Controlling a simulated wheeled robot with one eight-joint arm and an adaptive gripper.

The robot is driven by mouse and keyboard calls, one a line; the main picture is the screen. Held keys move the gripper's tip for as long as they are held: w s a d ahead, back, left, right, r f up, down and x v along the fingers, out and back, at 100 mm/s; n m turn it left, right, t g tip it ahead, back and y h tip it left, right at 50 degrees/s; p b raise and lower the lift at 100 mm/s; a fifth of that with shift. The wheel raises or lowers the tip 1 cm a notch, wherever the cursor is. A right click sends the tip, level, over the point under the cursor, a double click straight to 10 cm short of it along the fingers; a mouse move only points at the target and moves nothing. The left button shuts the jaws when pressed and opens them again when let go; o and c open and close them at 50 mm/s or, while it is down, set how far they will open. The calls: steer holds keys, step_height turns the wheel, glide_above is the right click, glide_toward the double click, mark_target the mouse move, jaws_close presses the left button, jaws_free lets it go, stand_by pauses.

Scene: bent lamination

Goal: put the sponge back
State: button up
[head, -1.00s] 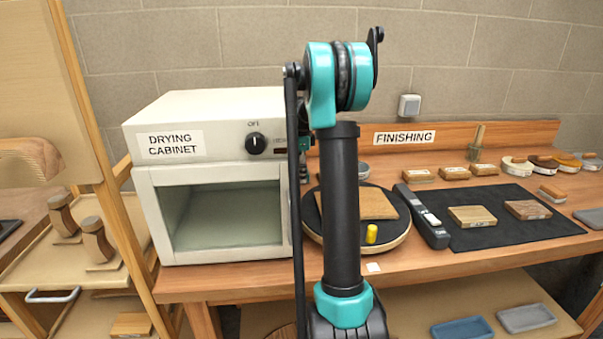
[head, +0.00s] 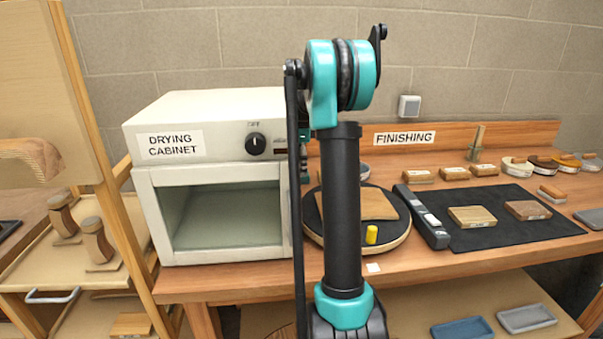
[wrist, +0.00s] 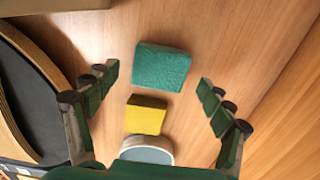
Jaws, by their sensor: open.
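In the wrist view, a green, rough-looking block (wrist: 162,67) and a smaller yellow block (wrist: 146,115) lie on the wooden bench top. Either could be a sponge; I cannot tell for sure which. A round pale-grey piece (wrist: 147,150) sits just below the yellow block, partly cut off by my gripper's body. My gripper (wrist: 158,79) is open and empty, with one finger on each side of the blocks. The green block lies between the fingertips, apart from both. In the head view my arm hides the gripper and these blocks.
A round dark turntable (head: 399,225) holds a wooden board (head: 374,205) and a yellow cylinder (head: 371,234). The drying cabinet (head: 165,215) stands left. A black mat (head: 495,238) with wooden blocks lies right. A wooden back strip (head: 500,133) rises behind.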

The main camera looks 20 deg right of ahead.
step_height(320, 180, up, 9)
stand_by(0.3)
